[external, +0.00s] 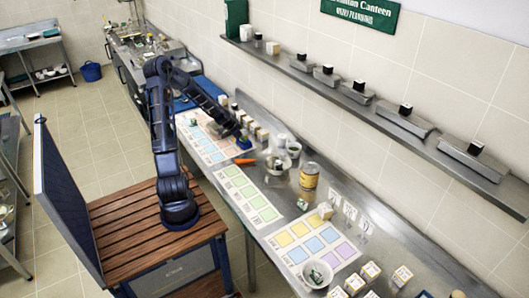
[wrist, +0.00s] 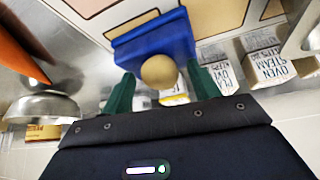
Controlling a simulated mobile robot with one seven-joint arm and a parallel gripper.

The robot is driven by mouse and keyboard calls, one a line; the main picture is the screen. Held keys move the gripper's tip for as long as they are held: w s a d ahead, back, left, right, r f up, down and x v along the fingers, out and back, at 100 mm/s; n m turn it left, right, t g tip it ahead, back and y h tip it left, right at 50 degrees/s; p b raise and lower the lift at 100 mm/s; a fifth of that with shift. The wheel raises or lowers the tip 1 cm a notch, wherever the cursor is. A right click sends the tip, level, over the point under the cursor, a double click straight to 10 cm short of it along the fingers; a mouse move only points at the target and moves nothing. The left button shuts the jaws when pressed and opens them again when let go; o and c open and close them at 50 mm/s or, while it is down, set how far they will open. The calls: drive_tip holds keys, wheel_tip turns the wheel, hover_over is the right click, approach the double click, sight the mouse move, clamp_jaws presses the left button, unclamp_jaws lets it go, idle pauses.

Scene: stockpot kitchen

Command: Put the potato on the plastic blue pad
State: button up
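A round brown potato (wrist: 159,72) shows in the wrist view between the fingertips of my gripper (wrist: 162,78). The green fingers are apart, with a gap visible on each side of the potato. A blue object (wrist: 150,36) lies just beyond the potato; whether they touch is unclear. In the external view my gripper (external: 241,138) is low over the counter near the wall-side row of boxes, and the potato is not discernible there. A flat blue sheet (external: 205,93) lies farther back on the counter, partly behind my arm; I cannot tell which blue thing is the pad.
White labelled boxes (wrist: 267,66) stand close on the right in the wrist view. A metal bowl (wrist: 42,108) and an orange item (wrist: 14,55) are on the left. A tall container (external: 309,180) and coloured sheets (external: 247,194) occupy the nearer counter.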

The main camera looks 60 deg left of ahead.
drive_tip(key=v, duration=1.2)
idle(0.3)
drive_tip(key=shift+d+r, duration=0.1)
drive_tip(key=shift+r, duration=0.05)
drive_tip(key=s+d+r+g+y, duration=0.1)
drive_tip(key=s+d+r, duration=0.15)
drive_tip(key=d, duration=0.45)
drive_tip(key=s+d+r+g, duration=0.1)
drive_tip(key=d+r, duration=0.2)
drive_tip(key=d, duration=0.4)
drive_tip(key=s+d+r+g+y, duration=0.1)
drive_tip(key=s+d+r, duration=0.15)
drive_tip(key=d, duration=0.55)
drive_tip(key=s+d+r, duration=0.3)
drive_tip(key=s, duration=0.3)
drive_tip(key=s+d+r+n, duration=0.1)
drive_tip(key=s+d+r, duration=0.3)
drive_tip(key=s, duration=0.2)
drive_tip(key=s+d+r+n+t, duration=0.1)
drive_tip(key=s+d+r, duration=0.2)
drive_tip(key=s, duration=0.3)
drive_tip(key=shift+r+h, duration=0.4)
drive_tip(key=shift+r, duration=0.05)
drive_tip(key=shift+s+d, duration=0.15)
